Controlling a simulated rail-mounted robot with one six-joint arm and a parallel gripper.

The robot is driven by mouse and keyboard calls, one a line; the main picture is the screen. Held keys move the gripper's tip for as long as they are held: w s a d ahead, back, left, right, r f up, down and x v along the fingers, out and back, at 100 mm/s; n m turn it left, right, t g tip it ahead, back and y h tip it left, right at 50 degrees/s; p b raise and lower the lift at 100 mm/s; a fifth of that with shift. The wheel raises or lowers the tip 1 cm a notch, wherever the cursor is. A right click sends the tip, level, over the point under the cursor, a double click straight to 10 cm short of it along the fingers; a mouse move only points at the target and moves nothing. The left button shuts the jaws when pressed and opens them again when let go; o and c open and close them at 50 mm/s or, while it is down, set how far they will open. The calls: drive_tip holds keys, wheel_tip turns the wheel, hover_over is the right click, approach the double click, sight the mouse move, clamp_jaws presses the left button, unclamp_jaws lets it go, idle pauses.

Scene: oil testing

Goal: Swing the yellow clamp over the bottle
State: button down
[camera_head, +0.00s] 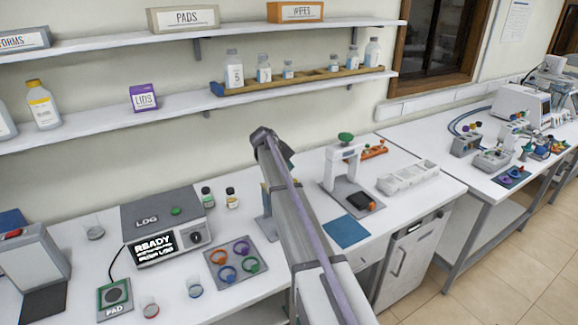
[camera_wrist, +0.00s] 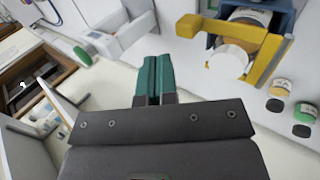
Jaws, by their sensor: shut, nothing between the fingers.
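In the wrist view the yellow clamp (camera_wrist: 264,60) is mounted on a blue holder (camera_wrist: 284,22) at upper right. I cannot tell how far the clamp spans the bottle. My gripper (camera_wrist: 158,75), with green fingers, is shut and empty, left of the clamp and apart from it in the picture. In the head view my arm hides the gripper and most of the blue holder (camera_head: 266,228).
A white press stand (camera_head: 342,165) and a blue mat (camera_head: 346,232) lie right.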

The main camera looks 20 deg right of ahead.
drive_tip(key=p+v, duration=0.5)
drive_tip(key=v, duration=0.2)
drive_tip(key=shift+a+r, duration=0.1)
drive_tip(key=shift+a, duration=0.05)
drive_tip(key=s+a+f+y+b, duration=0.2)
drive_tip(key=s+a+f+b, duration=0.4)
drive_tip(key=s, duration=0.7)
drive_tip(key=s+a+f+y+b, duration=0.3)
drive_tip(key=s+a+f+b, duration=0.4)
drive_tip(key=s, duration=0.7)
drive_tip(key=s+a+f+m+y+b, duration=0.1)
drive_tip(key=s+a+f+y+b, duration=0.1)
drive_tip(key=s+a+f+b, duration=0.4)
drive_tip(key=s+f, duration=0.4)
drive_tip(key=s, duration=0.3)
drive_tip(key=shift+s+f+g+b, duration=0.25)
drive_tip(key=shift+g+b, duration=0.1)
drive_tip(key=shift+g, duration=0.05)
